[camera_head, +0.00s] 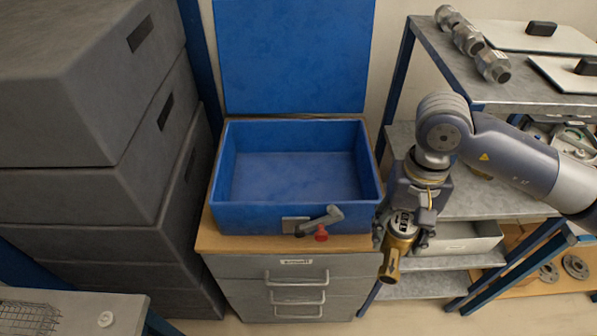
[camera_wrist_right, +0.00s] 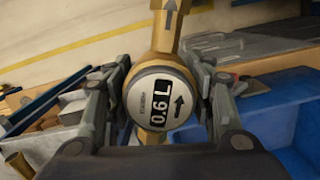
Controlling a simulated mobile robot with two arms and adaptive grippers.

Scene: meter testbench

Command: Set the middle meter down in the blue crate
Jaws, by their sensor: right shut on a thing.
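The blue crate (camera_head: 295,219) stands open and empty on a wooden-topped drawer cabinet, its lid (camera_head: 293,60) raised upright behind it. My right gripper (camera_head: 408,228) is to the right of the crate, beyond its right wall. It is shut on a brass meter (camera_head: 393,258) with a round white dial face. The crate (camera_wrist_right: 270,115) shows at the right of that view. My left gripper is not in view.
A valve with a red knob (camera_head: 321,233) is at the crate's front wall. Grey stacked cases (camera_head: 80,120) stand at left. A metal shelf (camera_head: 470,205) at right holds fittings (camera_head: 468,40) on top and a grey tray (camera_head: 460,238) lower down. The crate's inside is clear.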

